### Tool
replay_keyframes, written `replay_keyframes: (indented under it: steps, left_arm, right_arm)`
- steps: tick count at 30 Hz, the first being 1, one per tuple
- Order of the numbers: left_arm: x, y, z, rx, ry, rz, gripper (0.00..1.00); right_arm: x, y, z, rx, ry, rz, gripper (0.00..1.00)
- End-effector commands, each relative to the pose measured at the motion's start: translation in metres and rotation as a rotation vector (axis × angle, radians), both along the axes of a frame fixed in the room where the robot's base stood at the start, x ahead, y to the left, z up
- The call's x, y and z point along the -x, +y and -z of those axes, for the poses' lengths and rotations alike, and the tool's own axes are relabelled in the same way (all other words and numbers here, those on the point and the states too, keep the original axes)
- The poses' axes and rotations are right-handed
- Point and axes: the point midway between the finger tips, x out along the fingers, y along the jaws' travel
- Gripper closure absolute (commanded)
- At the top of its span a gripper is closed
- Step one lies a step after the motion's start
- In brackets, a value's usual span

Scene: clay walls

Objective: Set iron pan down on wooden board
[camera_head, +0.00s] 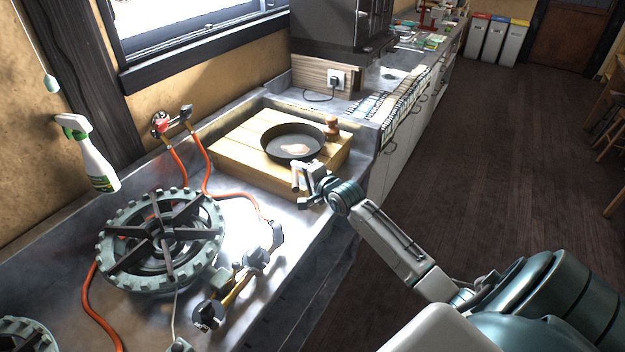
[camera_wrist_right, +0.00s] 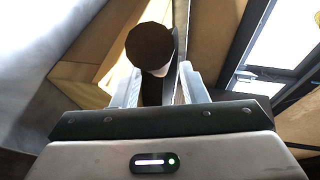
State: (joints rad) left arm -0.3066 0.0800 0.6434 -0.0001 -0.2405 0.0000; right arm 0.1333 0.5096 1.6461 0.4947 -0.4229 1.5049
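The iron pan (camera_head: 292,140) is dark and round and looks level over the wooden board (camera_head: 232,137). I cannot tell whether its underside touches the board. A pinkish patch shows inside the pan. My right gripper (camera_head: 303,176) is at the pan's near side, shut on its handle. In the right wrist view the handle's round brown end (camera_wrist_right: 150,46) shows between the fingers of that gripper (camera_wrist_right: 160,82). The board is pale, slatted wood on the counter. My left gripper is not in view.
A small brown wooden mill (camera_head: 332,128) stands close by the pan's right rim. A gas burner (camera_head: 163,238) with orange hoses is at the left front. A spray bottle (camera_head: 92,155) is by the wall. The board's left part is bare.

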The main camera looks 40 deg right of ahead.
Motion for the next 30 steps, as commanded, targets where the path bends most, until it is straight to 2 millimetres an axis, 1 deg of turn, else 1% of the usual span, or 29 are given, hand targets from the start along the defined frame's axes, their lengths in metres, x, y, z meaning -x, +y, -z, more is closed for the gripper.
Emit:
replay_keyframes:
  steps: [9,12,15,21,30]
  left_arm:
    - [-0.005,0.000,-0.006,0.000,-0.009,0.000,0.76]
    - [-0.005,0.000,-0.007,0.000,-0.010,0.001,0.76]
    - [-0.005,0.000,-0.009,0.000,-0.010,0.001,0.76]
    - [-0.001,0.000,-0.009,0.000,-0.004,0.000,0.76]
    - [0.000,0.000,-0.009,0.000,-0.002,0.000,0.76]
  right_arm:
    - [0.062,-0.002,-0.014,0.006,0.003,-0.003,0.61]
    - [0.079,-0.001,-0.018,0.004,0.003,-0.005,0.61]
    - [0.090,-0.003,-0.021,0.004,0.002,-0.002,0.61]
    - [0.103,-0.003,-0.024,0.001,0.000,-0.002,0.61]
    - [0.105,-0.003,-0.023,0.001,0.001,0.000,0.61]
